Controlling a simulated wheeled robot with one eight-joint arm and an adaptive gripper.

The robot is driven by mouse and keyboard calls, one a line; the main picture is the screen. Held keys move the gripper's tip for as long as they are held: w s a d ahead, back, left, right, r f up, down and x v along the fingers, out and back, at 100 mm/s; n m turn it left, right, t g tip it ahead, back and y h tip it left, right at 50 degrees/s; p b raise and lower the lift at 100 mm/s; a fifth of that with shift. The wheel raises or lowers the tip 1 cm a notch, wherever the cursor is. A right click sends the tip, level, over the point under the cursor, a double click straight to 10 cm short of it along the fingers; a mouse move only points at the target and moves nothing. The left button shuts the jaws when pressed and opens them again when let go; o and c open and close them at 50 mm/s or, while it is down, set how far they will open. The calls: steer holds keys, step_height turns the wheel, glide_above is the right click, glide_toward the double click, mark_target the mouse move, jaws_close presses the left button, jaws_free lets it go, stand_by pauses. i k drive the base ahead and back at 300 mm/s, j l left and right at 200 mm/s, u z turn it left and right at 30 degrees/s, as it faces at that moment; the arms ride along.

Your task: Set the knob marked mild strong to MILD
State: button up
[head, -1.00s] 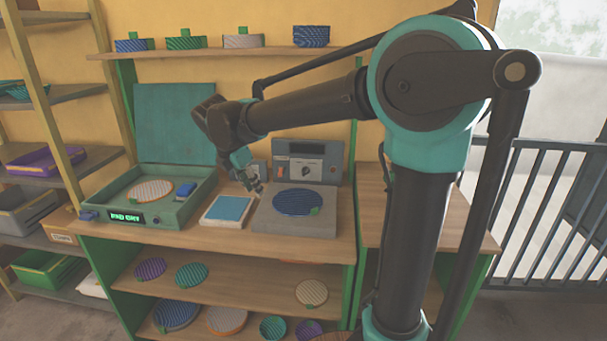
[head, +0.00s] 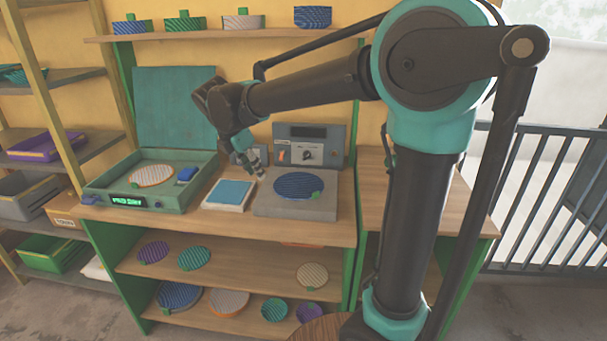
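The grey press unit has an upright control panel (head: 324,136) at the back of the bench. A small knob (head: 306,155) sits on a white plate on this panel; its marks and pointer are too small to read. An orange switch (head: 281,155) is to its left. My gripper (head: 260,174) hangs just left of the panel, in front of its left edge, apart from the knob. It points down and to the right. It looks empty, but its fingers are too small to tell open from shut.
A blue ribbed disc (head: 298,185) lies on the grey press base (head: 268,205). A blue pad in a white tray (head: 209,205) and a green open-lidded box (head: 172,197) stand to the left. A shelf (head: 210,34) with several lidded pieces is above.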

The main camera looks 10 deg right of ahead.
mark_target(306, 154)
steer(key=j+z, duration=1)
steer(key=j, duration=0.2)
steer(key=k, duration=0.05)
